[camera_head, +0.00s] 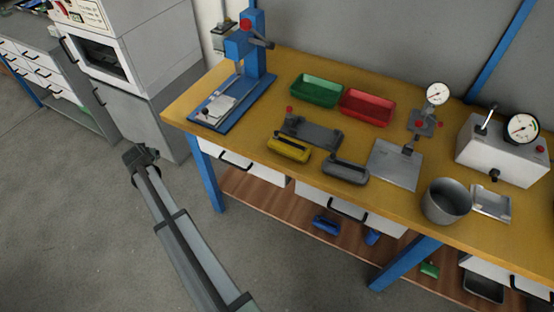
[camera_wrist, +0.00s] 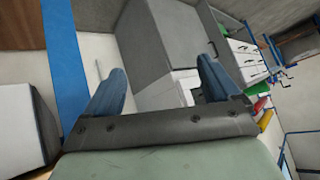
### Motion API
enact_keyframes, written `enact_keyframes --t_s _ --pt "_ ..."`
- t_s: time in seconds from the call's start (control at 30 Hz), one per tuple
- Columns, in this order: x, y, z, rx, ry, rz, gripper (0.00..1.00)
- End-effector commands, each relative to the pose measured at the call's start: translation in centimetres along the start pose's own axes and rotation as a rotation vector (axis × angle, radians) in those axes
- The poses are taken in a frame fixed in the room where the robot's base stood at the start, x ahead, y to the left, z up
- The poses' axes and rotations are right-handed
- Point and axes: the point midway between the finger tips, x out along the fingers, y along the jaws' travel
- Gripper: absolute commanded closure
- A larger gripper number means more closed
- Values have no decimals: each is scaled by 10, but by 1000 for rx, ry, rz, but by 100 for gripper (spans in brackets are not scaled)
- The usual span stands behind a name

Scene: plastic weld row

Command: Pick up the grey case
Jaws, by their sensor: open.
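The grey case (camera_head: 346,172) is a small dark grey box with a handle, lying near the front edge of the yellow workbench (camera_head: 375,202). A yellow case (camera_head: 289,150) of similar shape lies just to its left. My gripper (camera_head: 141,156) is out over the floor, left of the bench and well apart from the grey case. In the wrist view the two blue fingers of my gripper (camera_wrist: 160,80) are spread with nothing between them. The grey case does not show in the wrist view.
Behind the grey case are a dark fixture (camera_head: 311,133), a green tray (camera_head: 316,91) and a red tray (camera_head: 367,107). To its right are a metal plate (camera_head: 394,168) and a metal cup (camera_head: 445,201). A blue press (camera_head: 246,68) stands at the bench's left end.

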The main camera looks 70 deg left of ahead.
Motion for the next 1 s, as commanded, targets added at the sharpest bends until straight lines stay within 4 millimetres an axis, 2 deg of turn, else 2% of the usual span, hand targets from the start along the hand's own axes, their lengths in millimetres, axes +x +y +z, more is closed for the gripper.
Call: enact_keyframes --t_s 0.03,0.1,0.17,0.27,0.3,0.4,0.47,0.5,0.57,0.6,0.73,0.87,1.0 --pt "-10 0 -31 72 18 -41 11" --pt "-26 -1 -68 169 38 -102 11" --pt "-41 3 -98 244 59 -146 11" --pt "-70 20 -144 347 95 -198 11" --pt "-83 32 -162 382 113 -210 11" --pt "-118 74 -198 457 149 -213 11" --pt "-138 104 -212 494 164 -199 11" --pt "-150 125 -219 522 168 -183 11" --pt "-169 159 -226 566 170 -155 11" --pt "-182 182 -228 599 166 -132 11" --pt "-221 259 -224 742 127 -43 11" --pt "-260 332 -205 937 60 59 11" --pt "-306 400 -174 1178 -24 178 11"
